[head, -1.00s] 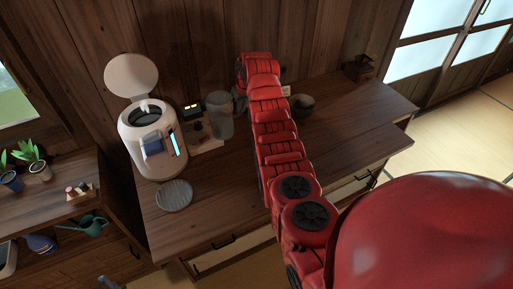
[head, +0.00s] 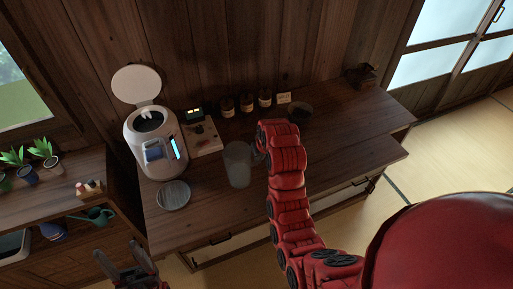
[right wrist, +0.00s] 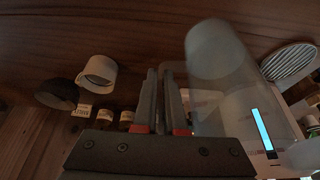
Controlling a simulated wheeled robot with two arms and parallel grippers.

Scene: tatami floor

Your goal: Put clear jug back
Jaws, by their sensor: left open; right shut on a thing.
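The clear jug (head: 238,165), a tall see-through cylinder, is upright over the front middle of the wooden counter. I cannot tell whether its base touches the wood. My right gripper (head: 260,150) is at its right side, partly hidden by my red arm. In the right wrist view the fingers (right wrist: 166,98) are close together beside the jug (right wrist: 220,75); the gripped part, likely the handle, is hard to see. My left gripper (head: 138,268) is open and empty, low in front of the counter's left end.
A white cooker (head: 155,145) with its lid raised stands left, with a round ribbed plate (head: 174,195) before it. A board with small items (head: 203,138), several dark bottles (head: 246,102) and a dark bowl (head: 299,113) are behind. A white cup (right wrist: 98,73) shows in the right wrist view.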

